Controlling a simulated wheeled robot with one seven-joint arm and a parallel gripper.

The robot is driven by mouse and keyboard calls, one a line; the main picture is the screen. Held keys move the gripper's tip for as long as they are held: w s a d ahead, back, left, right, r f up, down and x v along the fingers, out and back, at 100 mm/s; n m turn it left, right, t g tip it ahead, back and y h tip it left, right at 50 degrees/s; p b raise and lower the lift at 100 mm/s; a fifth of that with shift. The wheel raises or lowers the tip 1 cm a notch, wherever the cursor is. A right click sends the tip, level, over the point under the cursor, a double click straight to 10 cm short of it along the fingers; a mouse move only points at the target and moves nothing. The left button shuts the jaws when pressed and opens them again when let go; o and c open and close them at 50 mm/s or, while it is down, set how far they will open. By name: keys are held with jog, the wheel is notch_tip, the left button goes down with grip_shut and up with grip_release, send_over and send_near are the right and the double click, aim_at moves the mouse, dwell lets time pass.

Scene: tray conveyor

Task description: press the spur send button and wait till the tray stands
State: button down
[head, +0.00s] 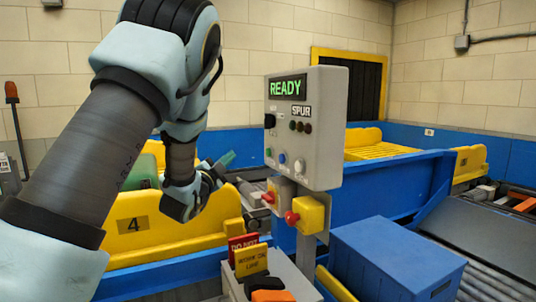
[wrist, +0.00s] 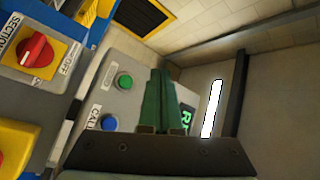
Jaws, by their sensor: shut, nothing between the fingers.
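The grey spur control box (head: 330,130) stands on a post in the head view, its display (head: 287,88) reading READY. A green button (head: 268,152) and a blue button (head: 282,158) sit low on its face. In the wrist view the green button (wrist: 125,82) and the blue button (wrist: 108,123), labelled CALL, show left of my fingers; the green one's label is hard to read. My gripper (head: 226,160) is shut and empty, to the left of the box, with a visible gap. Its green fingers (wrist: 160,98) point toward the box face.
Below the box are a red rotary switch (wrist: 35,50) and a yellow box with a red button (head: 311,213). A blue box (head: 397,262) stands at lower right. Card signs (head: 250,262) stand in front.

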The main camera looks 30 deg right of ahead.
aim_at(268, 152)
jog(key=s+d+p, duration=0.1)
jog(key=d+p, duration=0.1)
jog(key=d, duration=0.6)
jog(key=shift+d, duration=0.35)
dwell(1.9)
jog(key=shift+d+b, duration=0.4)
jog(key=shift+s+d+b, duration=0.1)
jog(key=shift+d+b, duration=0.2)
jog(key=shift+d, duration=0.25)
dwell(0.8)
jog(key=shift+a, duration=0.1)
jog(key=shift+a+b, duration=0.5)
jog(key=shift+a, duration=0.35)
